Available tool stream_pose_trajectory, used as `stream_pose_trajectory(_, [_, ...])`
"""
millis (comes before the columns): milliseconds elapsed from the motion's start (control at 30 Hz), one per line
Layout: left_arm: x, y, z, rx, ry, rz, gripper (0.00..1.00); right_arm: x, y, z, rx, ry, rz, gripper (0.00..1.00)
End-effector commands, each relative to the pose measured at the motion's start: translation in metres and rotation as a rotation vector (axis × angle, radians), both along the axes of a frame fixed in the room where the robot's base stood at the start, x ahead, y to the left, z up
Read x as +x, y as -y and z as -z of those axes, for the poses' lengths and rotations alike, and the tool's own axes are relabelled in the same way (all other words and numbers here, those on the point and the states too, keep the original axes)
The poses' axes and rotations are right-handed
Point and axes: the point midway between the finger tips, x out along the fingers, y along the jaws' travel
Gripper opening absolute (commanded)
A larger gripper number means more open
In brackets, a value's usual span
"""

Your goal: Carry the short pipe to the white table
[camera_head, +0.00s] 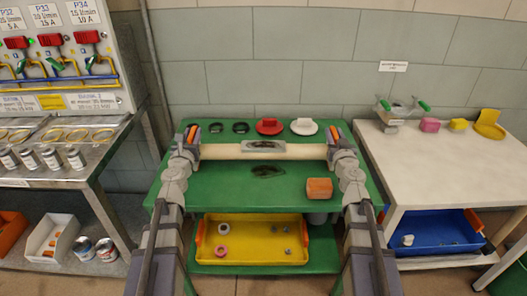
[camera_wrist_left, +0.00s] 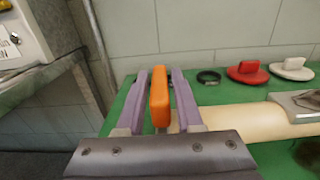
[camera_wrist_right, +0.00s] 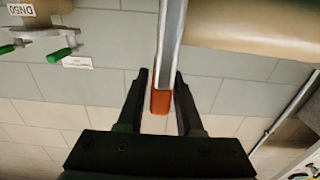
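The short pipe (camera_head: 245,151) is a beige tube lying level across the green table, with a grey plate on its middle and an orange grip at each end. My left gripper (camera_head: 192,136) has its purple fingers close on both sides of the left orange grip (camera_wrist_left: 159,97). My right gripper (camera_head: 336,135) has its fingers close on both sides of the right orange grip (camera_wrist_right: 161,101). I cannot tell whether the pipe is clear of the tabletop. The white table (camera_head: 425,175) stands to the right.
The green table (camera_head: 235,188) bears an orange block (camera_head: 319,188), red and white knobs and black rings. A metal bench (camera_head: 70,178) stands left.

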Motion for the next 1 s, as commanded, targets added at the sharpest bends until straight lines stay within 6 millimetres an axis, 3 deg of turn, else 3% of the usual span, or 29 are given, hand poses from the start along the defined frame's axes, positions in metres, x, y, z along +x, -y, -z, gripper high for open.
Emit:
stream_pose_trajectory(33, [0.0000, 0.0000, 0.0000, 0.000, 0.000, 0.000, 0.28, -0.0001, 0.0000, 0.0000, 0.000, 0.000, 0.000, 0.28])
stream_pose_trajectory(300, [0.0000, 0.0000, 0.0000, 0.000, 0.000, 0.000, 0.00, -0.0001, 0.0000, 0.0000, 0.000, 0.000, 0.000, 0.00])
stream_pose_trajectory(1000, [0.0000, -0.0001, 0.0000, 0.000, 0.000, 0.000, 0.00, 0.0000, 0.0000, 0.0000, 0.000, 0.000, 0.000, 0.00])
